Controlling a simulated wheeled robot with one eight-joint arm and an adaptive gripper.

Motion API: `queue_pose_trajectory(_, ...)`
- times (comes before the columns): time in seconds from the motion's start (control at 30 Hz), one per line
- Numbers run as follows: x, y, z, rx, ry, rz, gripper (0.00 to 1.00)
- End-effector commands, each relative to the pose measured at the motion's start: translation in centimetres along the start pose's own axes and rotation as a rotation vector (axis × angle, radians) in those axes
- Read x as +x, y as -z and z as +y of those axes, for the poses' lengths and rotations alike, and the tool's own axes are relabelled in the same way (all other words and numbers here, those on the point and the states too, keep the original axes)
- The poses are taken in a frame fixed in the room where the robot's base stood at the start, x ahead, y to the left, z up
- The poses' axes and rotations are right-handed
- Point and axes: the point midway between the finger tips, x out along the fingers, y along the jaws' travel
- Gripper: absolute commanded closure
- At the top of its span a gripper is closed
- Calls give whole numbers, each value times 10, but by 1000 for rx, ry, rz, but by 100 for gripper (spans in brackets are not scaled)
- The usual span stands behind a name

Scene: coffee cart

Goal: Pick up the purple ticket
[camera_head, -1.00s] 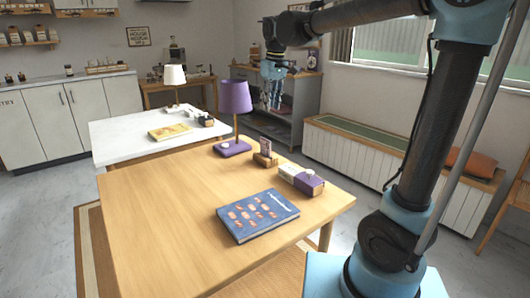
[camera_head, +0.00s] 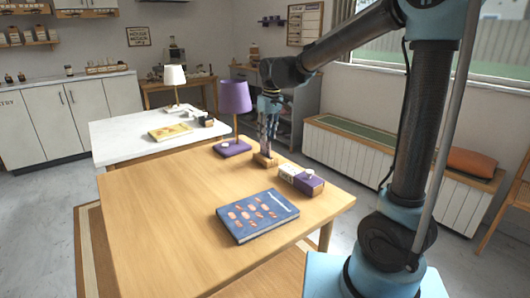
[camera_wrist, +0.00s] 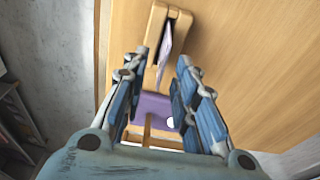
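The purple ticket (camera_wrist: 167,42) stands in a wooden holder (camera_head: 266,160) on the wooden table, near its back right edge. In the wrist view, the holder (camera_wrist: 178,17) is at the top, with the ticket seen nearly edge-on. My gripper (camera_head: 268,137) is just above the holder, pointing down. In the wrist view my gripper (camera_wrist: 162,57) is open, its fingers apart on the left and right, with the ticket ahead between or just beyond the tips. Contact cannot be told. In the head view the fingers hide most of the ticket.
A purple lamp (camera_head: 235,97) stands close left of my gripper; its base (camera_wrist: 154,106) shows between the fingers in the wrist view. A purple and white box (camera_head: 302,180) lies right of the holder. A blue book (camera_head: 257,216) lies in front. The table's left front (camera_head: 160,230) is clear.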

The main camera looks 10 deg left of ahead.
Motion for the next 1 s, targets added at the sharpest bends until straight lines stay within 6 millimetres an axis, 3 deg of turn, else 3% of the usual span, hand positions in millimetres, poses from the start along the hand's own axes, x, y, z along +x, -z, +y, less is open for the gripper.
queue_pose_trajectory(0.3, 39, 0, -2, 0, 0, 0, 73)
queue_pose_trajectory(0.63, 45, 0, -2, 0, 0, 0, 73)
queue_pose_trajectory(0.8, 45, 0, -2, 0, 0, 0, 100)
queue_pose_trajectory(1.0, 45, 0, -2, 0, 0, 0, 100)
